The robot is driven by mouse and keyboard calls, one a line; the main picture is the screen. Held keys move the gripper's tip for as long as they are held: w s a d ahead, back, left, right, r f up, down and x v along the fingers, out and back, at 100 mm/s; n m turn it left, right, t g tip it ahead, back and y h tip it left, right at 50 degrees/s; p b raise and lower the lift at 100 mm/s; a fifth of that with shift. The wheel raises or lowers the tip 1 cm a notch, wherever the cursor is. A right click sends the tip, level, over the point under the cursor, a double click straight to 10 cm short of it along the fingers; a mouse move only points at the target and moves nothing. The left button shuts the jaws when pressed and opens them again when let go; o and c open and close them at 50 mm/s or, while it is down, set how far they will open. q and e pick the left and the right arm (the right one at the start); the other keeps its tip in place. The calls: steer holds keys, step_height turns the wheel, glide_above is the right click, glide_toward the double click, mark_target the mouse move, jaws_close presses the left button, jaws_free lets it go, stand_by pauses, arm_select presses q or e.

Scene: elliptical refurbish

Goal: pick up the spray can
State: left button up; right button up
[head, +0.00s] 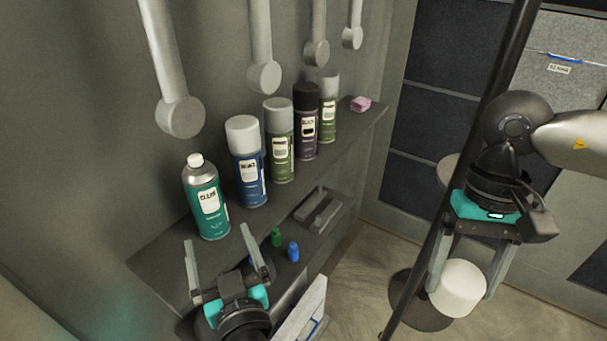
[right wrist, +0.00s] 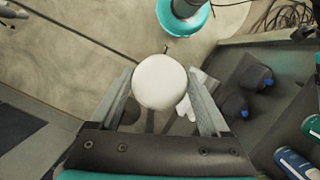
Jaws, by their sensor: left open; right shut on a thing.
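A teal spray can (head: 207,200) stands upright at the near end of the shelf, its small white nozzle bare. A blue can (head: 247,165), a green can (head: 279,142), a dark purple can (head: 306,124) and another green can (head: 328,108) stand behind it in a row, all capped. My left gripper (head: 218,238) is open and empty, its fingers pointing at the lower part of the teal can. My right gripper (head: 462,288) is shut on a white rounded cap (head: 458,291), away from the shelf; the cap also shows in the right wrist view (right wrist: 159,82).
The grey shelf (head: 160,255) runs along the wall. Grey hanging fixtures (head: 180,117) come down above the cans. A pink block (head: 360,104) lies at the far end. Small green (head: 277,238) and blue (head: 293,251) items sit lower down. A dark pole (head: 440,225) stands by my right gripper.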

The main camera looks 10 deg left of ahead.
mark_target(208, 208)
arm_select(q)
steer(key=x, duration=0.2)
steer(key=p+x, duration=0.1)
steer(key=x, duration=0.1)
steer(key=r+p+x, duration=0.1)
steer(key=x, duration=0.2)
steer(key=shift+s+a, duration=0.1)
arm_select(e)
steer(key=v, duration=0.2)
steer(key=shift+s+a+r, duration=0.1)
steer(key=shift+r, duration=0.25)
arm_select(q)
steer(key=shift+p+x, duration=1.35)
steer(key=shift+x, duration=1.4)
arm_select(e)
steer(key=shift+r, duration=1.1)
arm_select(q)
steer(key=shift+f, duration=0.15)
steer(key=c, duration=1.4)
